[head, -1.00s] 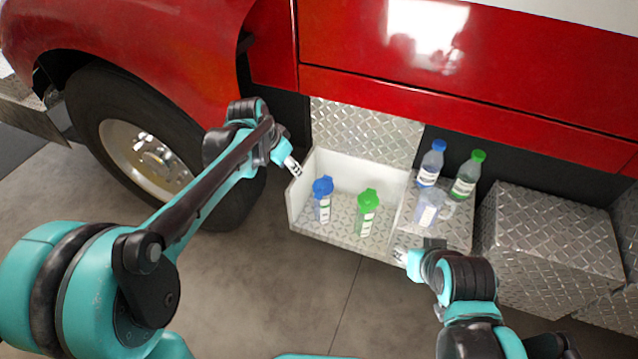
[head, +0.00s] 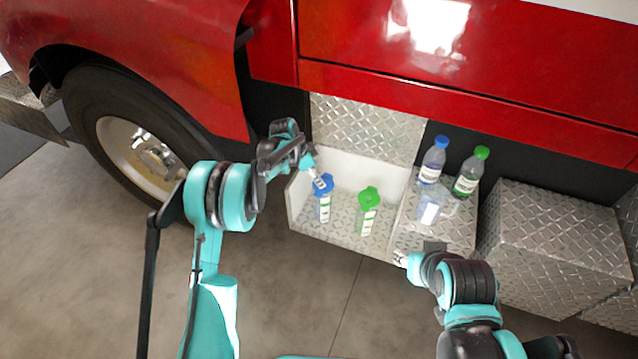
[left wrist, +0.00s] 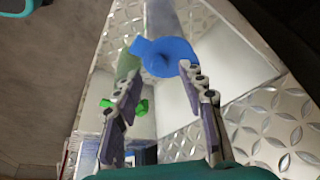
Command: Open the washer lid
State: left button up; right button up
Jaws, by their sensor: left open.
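A white reservoir (head: 323,211) with a blue lid (head: 327,180) stands upright in the open-fronted white compartment; the lid looks closed. A similar reservoir (head: 366,222) with a green lid (head: 369,196) stands to its right. My left gripper (head: 319,183) is at the blue lid and partly covers it in the head view. In the left wrist view the open fingers point at the blue lid (left wrist: 165,57), which lies just beyond and between the fingertips; contact cannot be told. My right gripper (head: 400,258) is near the front of the side step; its jaws are too small to read.
A blue-capped bottle (head: 433,161), a green-capped bottle (head: 469,173) and a clear cup (head: 430,210) stand on the metal step at right. The red truck body (head: 450,100) overhangs behind. The compartment's white left wall (head: 296,203) is close to my left gripper.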

pick_arm(q)
jog(key=shift+b+x, duration=0.3)
jog(key=shift+x, duration=1)
grip_shut()
jog(key=shift+w+d+r+g+p, duration=0.15)
jog(key=shift+w+r+g+p, duration=0.25)
jog(key=shift+r+g+p, duration=0.4)
jog(key=shift+w+d+r+n+g+y+p, duration=0.1)
jog(key=shift+w+r+n+g+y+p, duration=0.1)
jog(key=shift+w+g+y+p, duration=0.25)
jog(key=shift+w+d+r+n+g+y+p, duration=0.1)
jog(key=shift+w+r+g+y+p, duration=0.15)
jog(key=shift+g+p, duration=0.4)
jog(key=shift+s, duration=0.1)
